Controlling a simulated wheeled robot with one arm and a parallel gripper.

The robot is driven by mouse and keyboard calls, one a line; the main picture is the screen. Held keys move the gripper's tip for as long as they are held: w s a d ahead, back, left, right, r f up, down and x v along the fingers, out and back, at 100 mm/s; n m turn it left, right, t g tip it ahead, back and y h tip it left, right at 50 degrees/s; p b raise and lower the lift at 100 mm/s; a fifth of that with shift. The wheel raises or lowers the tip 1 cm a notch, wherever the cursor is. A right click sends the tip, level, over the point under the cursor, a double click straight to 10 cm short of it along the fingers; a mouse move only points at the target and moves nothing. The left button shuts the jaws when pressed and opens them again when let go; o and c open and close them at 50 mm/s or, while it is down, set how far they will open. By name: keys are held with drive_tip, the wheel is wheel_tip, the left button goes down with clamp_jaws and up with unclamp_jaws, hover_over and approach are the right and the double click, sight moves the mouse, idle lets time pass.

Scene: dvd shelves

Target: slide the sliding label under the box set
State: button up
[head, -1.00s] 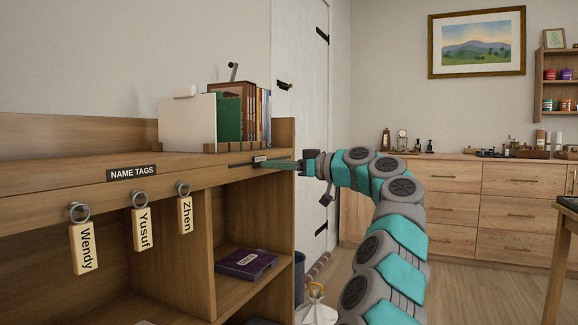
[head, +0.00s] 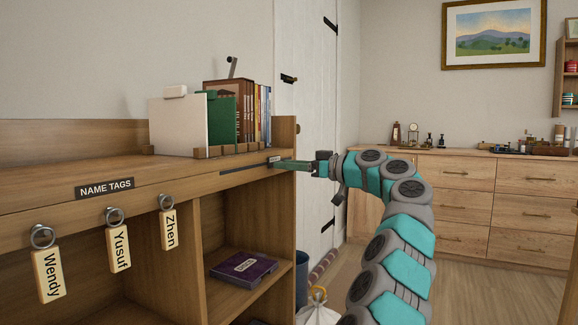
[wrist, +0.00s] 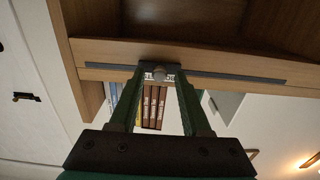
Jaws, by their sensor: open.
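The sliding label (head: 273,159) is a small pale tag at the right part of a dark rail (head: 235,168) on the shelf's front edge. In the wrist view its round grey knob (wrist: 159,73) sits between my fingertips. My gripper (head: 284,164) is open, with one finger on each side of the knob; I cannot tell whether they touch it. Matching brown spines (head: 230,97), which look like the box set, stand upright on the shelf top. They also show in the wrist view (wrist: 153,106), close to in line with the knob.
A green case (head: 222,120), a white panel (head: 178,125) and thin coloured cases (head: 263,112) share the wooden rack. Name tags hang from hooks, including Zhen (head: 168,230). A purple case (head: 243,267) lies in the cubby below. A white door (head: 303,130) stands to the right.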

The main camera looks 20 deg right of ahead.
drive_tip(key=shift+s+d, duration=0.1)
drive_tip(key=v, duration=0.7)
drive_tip(key=shift+s+d, duration=0.2)
drive_tip(key=shift+s, duration=0.05)
idle(0.4)
